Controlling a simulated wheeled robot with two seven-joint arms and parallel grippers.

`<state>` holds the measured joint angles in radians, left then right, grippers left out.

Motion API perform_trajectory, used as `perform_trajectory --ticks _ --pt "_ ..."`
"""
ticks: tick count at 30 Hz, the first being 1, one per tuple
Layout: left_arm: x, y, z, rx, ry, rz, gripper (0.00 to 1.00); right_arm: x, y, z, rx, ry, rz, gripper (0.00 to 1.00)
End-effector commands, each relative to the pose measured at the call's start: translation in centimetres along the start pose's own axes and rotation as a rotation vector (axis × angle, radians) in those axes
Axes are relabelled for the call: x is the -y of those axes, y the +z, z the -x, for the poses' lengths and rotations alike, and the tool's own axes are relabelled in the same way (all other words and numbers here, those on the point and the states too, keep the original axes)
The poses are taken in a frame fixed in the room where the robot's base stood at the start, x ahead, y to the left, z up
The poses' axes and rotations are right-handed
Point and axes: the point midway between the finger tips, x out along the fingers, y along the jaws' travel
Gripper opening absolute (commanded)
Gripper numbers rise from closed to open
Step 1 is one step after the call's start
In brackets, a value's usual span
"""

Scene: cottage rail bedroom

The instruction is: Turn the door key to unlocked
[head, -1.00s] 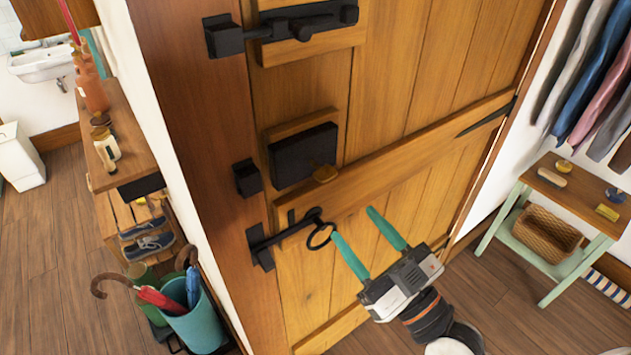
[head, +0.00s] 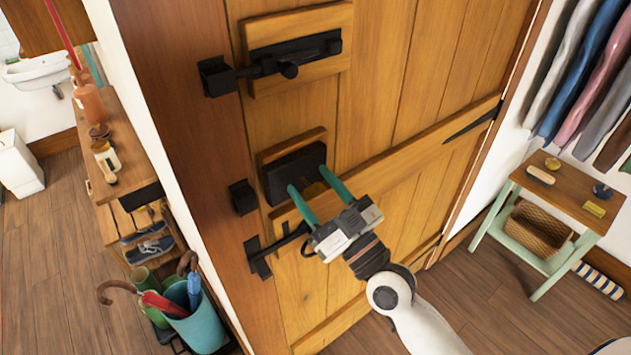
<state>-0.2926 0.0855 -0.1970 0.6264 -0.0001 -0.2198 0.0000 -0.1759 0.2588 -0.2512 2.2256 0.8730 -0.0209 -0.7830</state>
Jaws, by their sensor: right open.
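The wooden door (head: 405,75) fills the middle of the head view. A black lock box (head: 285,170) on a wooden block is fixed near its left edge. The brass-coloured key (head: 313,190) at the lower right of the box is mostly hidden; only a small part shows between the fingers. My right gripper (head: 308,179) is open, its two green fingers reaching up to the lock box on either side of the key. I cannot tell whether they touch it. My left gripper is out of view.
A black bolt (head: 290,55) is above the lock; a black latch (head: 265,258) with a ring is below it, partly behind my gripper. A shelf and umbrella bucket (head: 200,325) stand left. A small table (head: 568,190) stands right, under hanging clothes.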

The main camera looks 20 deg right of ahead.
Motion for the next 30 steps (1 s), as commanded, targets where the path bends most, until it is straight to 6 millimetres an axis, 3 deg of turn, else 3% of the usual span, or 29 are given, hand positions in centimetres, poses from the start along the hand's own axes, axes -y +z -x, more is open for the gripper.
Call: perform_trajectory --ticks 8,16,30 --pt "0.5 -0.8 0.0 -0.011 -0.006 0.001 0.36 0.0 -0.1 -0.1 -0.001 0.001 0.0 0.51" --pt "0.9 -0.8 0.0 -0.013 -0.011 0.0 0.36 0.0 -0.1 -0.1 -0.001 0.0 0.0 0.08" --pt "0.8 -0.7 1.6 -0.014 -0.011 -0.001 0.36 0.0 0.0 -0.1 0.0 -0.054 -0.132 0.08"
